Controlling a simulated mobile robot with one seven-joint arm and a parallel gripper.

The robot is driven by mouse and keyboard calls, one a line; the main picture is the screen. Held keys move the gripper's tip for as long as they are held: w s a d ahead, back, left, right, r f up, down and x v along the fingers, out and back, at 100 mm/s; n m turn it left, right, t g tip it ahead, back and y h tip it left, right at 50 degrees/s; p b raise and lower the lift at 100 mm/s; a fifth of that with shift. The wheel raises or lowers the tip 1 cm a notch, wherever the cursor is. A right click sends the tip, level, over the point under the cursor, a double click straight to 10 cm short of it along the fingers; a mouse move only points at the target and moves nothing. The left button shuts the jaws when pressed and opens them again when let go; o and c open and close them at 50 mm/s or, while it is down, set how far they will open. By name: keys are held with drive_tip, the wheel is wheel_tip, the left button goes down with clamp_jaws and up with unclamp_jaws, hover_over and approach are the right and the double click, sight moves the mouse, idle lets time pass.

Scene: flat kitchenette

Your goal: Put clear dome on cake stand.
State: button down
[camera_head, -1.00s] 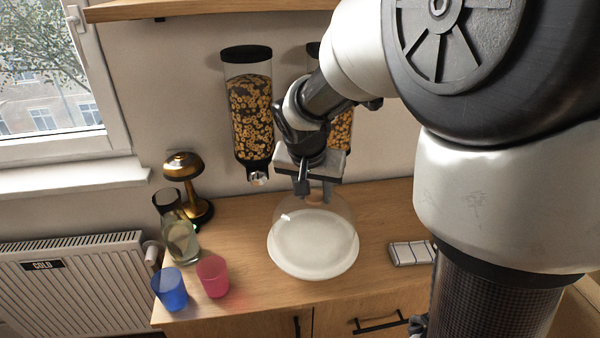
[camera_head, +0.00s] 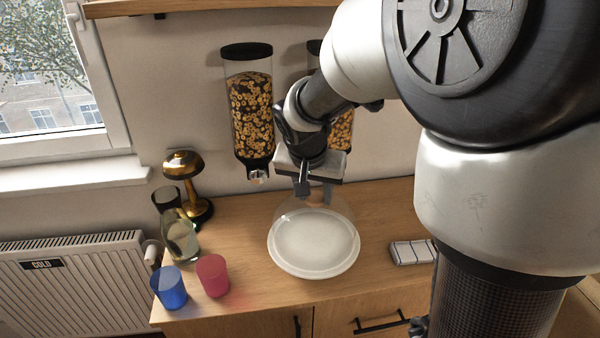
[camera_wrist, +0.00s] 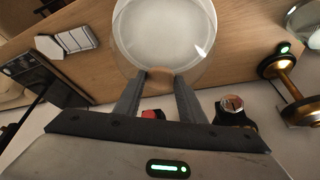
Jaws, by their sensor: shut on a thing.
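The clear dome (camera_head: 289,207) is a see-through cover with a small wooden knob. It is over the white round cake stand (camera_head: 314,273) on the wooden counter, and the stand's plate shows through it. I cannot tell whether the dome's rim touches the stand. My gripper (camera_head: 316,190) is above the dome, shut on its knob. In the wrist view, the fingertips (camera_wrist: 160,76) are on either side of the wooden knob, with the dome (camera_wrist: 205,45) and white plate (camera_wrist: 165,30) beyond. Clear walls make the dome's lower edge hard to see.
A blue cup (camera_head: 169,288), a pink cup (camera_head: 212,276), a glass bottle (camera_head: 181,238) and a brass lamp (camera_head: 184,165) stand left on the counter (camera_head: 250,300). Cereal dispensers (camera_head: 252,110) hang behind.

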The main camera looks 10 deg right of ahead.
drive_tip(key=shift+f, duration=0.15)
drive_tip(key=c, duration=1.1)
unclamp_jaws()
